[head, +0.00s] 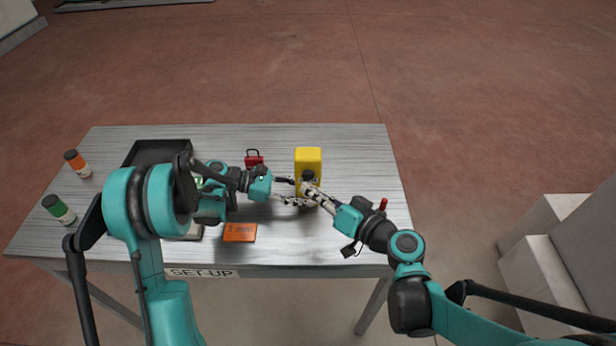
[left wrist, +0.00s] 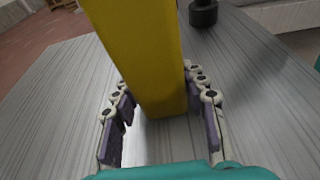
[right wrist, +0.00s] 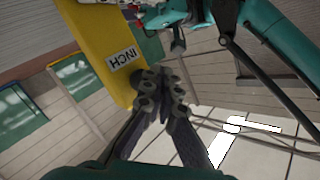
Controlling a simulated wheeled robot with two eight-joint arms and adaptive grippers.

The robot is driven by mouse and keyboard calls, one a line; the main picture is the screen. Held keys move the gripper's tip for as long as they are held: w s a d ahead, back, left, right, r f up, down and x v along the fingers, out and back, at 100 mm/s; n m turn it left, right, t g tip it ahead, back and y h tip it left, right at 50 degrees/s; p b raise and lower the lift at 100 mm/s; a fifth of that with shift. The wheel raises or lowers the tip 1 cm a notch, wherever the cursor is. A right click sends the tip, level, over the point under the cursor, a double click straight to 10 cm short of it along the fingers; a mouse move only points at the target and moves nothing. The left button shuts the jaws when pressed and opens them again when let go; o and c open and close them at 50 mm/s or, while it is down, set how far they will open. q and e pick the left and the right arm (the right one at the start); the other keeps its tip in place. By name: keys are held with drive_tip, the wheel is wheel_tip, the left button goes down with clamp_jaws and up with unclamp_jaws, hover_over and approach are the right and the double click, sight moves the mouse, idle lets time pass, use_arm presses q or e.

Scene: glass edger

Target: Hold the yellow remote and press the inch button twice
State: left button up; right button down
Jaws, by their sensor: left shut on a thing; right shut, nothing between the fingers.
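The yellow remote (head: 308,160) stands upright at the middle right of the table. My left gripper (head: 284,190) is shut on it from the left; in the left wrist view the fingers (left wrist: 160,92) lie on both sides of the yellow body (left wrist: 138,50). My right gripper (head: 306,186) is shut and empty at the front of the remote. In the right wrist view its closed fingertips (right wrist: 160,84) are close beside the INCH label (right wrist: 124,58) on the remote (right wrist: 92,45). The inch button itself is not clearly visible, and contact cannot be told.
The grey table (head: 350,150) holds a black tray (head: 143,149), partly behind my left arm. A red padlock-like item (head: 254,159) and an orange plate (head: 240,232) lie near the left gripper. The back right is clear.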

drive_tip(key=s, duration=0.4)
drive_tip(key=shift+s, duration=0.4)
idle(1.9)
use_arm(q)
drive_tip(key=o, duration=0.9)
drive_tip(key=shift+o, duration=0.2)
